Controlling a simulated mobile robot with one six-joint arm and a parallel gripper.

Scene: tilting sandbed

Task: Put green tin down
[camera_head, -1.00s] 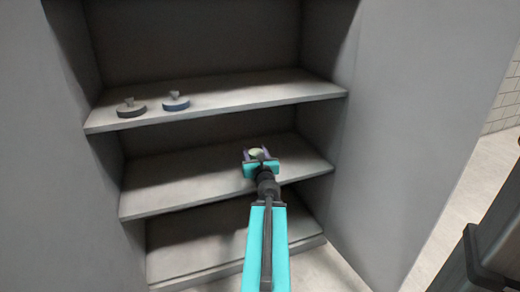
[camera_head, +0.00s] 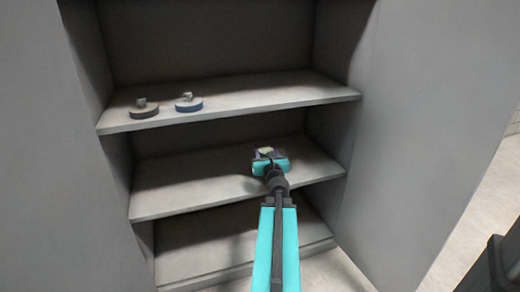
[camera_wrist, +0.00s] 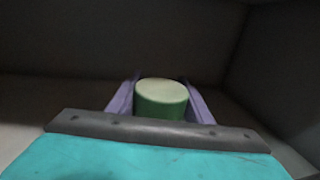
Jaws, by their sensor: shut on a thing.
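The green tin (camera_wrist: 161,104) is a short cylinder with a pale top, upright between the two purple fingers in the wrist view. My gripper (camera_head: 265,153) is shut on it, over the right part of the middle shelf (camera_head: 180,185) in the head view. In the head view only a little of the tin's pale top (camera_head: 265,150) shows past my gripper. I cannot tell whether the tin's base touches the shelf.
A brown-grey round object with a knob (camera_head: 144,110) and a blue one (camera_head: 188,104) stand on the upper shelf (camera_head: 270,98). The left part of the middle shelf is clear. The right side wall (camera_head: 332,135) is close.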

